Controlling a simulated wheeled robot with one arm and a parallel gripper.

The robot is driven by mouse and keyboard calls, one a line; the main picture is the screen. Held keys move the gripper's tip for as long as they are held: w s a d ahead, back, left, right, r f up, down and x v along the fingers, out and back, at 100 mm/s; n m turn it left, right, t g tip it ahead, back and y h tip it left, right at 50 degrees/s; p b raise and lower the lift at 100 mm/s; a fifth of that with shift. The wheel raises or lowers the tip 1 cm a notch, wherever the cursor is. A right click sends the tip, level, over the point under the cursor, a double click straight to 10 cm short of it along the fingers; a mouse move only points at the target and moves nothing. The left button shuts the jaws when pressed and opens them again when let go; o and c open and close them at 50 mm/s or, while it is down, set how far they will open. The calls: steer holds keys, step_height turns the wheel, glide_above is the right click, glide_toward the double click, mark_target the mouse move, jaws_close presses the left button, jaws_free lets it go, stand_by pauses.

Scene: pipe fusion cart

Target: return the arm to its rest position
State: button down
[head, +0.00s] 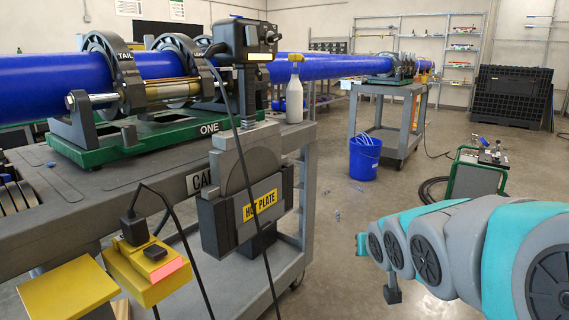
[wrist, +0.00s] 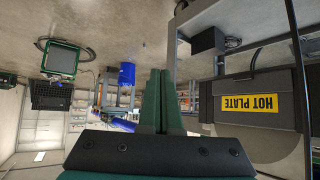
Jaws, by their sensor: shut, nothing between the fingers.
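My arm (head: 455,250), teal and grey, reaches in from the right edge of the head view, over open floor to the right of the cart. I cannot clearly make out my gripper's fingers in that view. In the wrist view, which is upside down, my gripper (wrist: 162,73) shows two dark green fingers side by side. They are shut with nothing between them. The hot plate (head: 247,205), with its yellow label, stands upright at the cart's side. It also shows at the right of the wrist view (wrist: 255,103), apart from my fingers.
The grey cart (head: 80,215) carries the green fusion machine (head: 130,140) and blue pipe (head: 50,82). A yellow box (head: 145,265) is at front left. A blue bucket (head: 364,158) and a green-framed unit (head: 478,170) stand on the floor behind. Floor between is mostly clear.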

steer(key=s+f+g, duration=0.4)
steer(key=s, duration=0.7)
steer(key=s+a+f+g, duration=0.1)
steer(key=s+f+g, duration=0.2)
steer(key=s, duration=0.8)
steer(key=s+a+f+g, duration=0.1)
steer(key=s+f+g, duration=0.3)
steer(key=s, duration=0.7)
steer(key=shift+a+f+n+g, duration=0.15)
steer(key=shift+f+n+g, duration=0.15)
steer(key=shift+f, duration=0.25)
